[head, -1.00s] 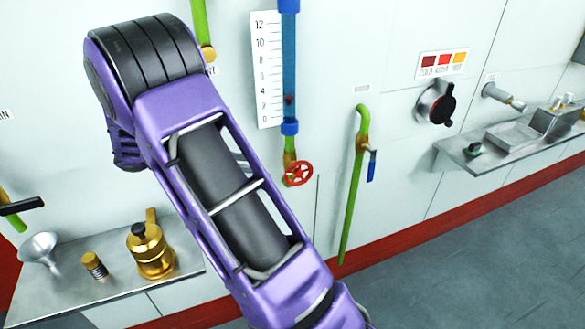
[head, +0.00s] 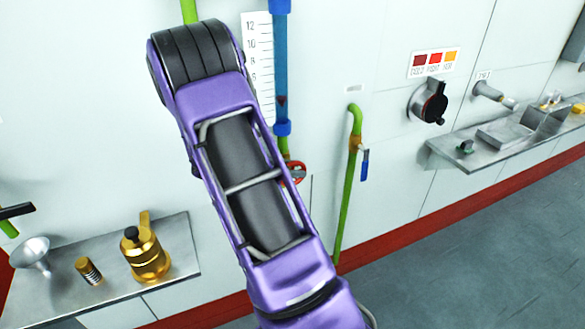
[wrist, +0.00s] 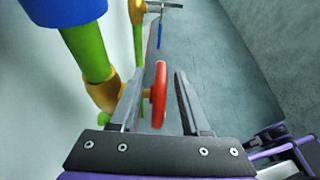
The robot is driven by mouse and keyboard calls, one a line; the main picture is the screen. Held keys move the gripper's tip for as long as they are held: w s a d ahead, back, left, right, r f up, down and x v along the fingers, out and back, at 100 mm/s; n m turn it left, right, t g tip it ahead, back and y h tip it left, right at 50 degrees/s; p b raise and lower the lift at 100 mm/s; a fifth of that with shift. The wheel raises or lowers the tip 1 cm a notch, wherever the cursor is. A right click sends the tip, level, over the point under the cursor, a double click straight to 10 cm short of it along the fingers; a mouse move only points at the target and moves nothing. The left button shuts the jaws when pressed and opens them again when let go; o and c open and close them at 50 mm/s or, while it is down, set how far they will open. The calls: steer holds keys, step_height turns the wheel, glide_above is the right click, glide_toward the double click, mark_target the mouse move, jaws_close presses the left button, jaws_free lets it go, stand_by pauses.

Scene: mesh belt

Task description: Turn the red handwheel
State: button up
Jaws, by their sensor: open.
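The red handwheel (head: 298,172) is on the wall below the blue sight tube in the head view, partly hidden behind my purple arm. In the wrist view the red handwheel (wrist: 159,94) appears edge-on, on a brass valve body (wrist: 105,92) to its left. My gripper (wrist: 160,88) is open. In that view the wheel stands between its two fingers, closer to the left one, and I cannot tell whether they touch. My gripper is hidden in the head view.
A green pipe with a blue-handled tap (head: 365,165) stands right of the handwheel. A black knob (head: 430,102) and a metal shelf (head: 440,150) are farther right. A metal counter (head: 60,290) with a brass pot (head: 146,255) is at lower left. Grey floor is clear at right.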

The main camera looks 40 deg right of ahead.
steer(key=shift+c, duration=0.2)
jaws_close()
steer(key=shift+f, duration=0.1)
